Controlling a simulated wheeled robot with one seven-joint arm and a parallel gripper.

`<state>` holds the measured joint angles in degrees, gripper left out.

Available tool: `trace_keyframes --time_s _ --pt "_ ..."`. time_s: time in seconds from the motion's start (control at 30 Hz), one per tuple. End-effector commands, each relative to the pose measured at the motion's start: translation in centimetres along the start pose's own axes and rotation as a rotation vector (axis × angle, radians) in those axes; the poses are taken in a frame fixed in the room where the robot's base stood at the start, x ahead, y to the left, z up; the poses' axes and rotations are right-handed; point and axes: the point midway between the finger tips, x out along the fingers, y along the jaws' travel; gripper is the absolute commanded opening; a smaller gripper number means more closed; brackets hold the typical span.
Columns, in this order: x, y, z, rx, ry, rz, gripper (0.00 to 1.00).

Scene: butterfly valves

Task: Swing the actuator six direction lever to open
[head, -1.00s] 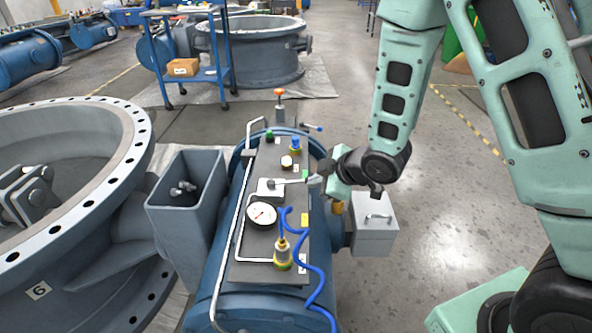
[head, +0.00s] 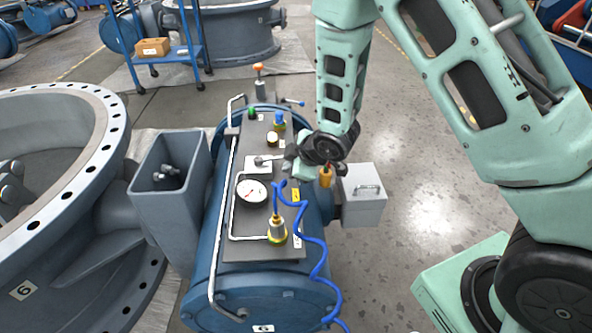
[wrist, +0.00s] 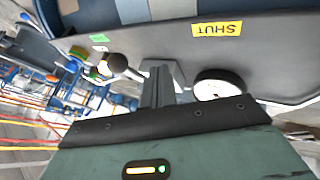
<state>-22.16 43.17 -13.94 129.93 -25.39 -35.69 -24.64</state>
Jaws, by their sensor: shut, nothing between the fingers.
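Actuator six is the blue cylinder with a "6" tag (head: 262,328) and a dark panel (head: 250,205) on top. The direction lever (head: 268,160) is a light rod on a pale plate, running right from a round boss towards my gripper. In the wrist view a dark ball on a pale stem (wrist: 117,63), apparently the lever's end, lies left of my gripper (wrist: 158,86). My gripper (head: 288,166) is shut and empty, low over the panel's right side beside the lever. Whether it touches the lever cannot be told. A yellow "SHUT" label (wrist: 217,29) shows on the panel.
A pressure gauge (head: 251,192) stands close to the lever. A blue coiled hose (head: 318,240) runs along the panel's right edge. A grey box (head: 363,195) juts out at right, and a large flanged valve (head: 60,190) fills the left.

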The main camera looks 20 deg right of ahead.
Motion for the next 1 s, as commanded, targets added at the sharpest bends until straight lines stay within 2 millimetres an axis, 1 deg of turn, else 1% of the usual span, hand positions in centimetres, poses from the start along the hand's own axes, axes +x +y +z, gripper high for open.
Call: trace_keyframes --time_s 0.03,0.1,0.2,0.67,1.0 --pt "0.2 0.6 -0.1 0.0 0.001 0.0 0.0" --pt "0.4 1.1 -0.2 -0.001 0.002 -0.001 0.0" --pt "0.6 1.6 -0.2 0.0 0.0 -0.002 0.0" --pt "0.6 1.9 -0.2 -0.005 0.003 -0.005 0.0" --pt "0.8 2.4 0.0 -0.052 0.03 -0.034 0.0"
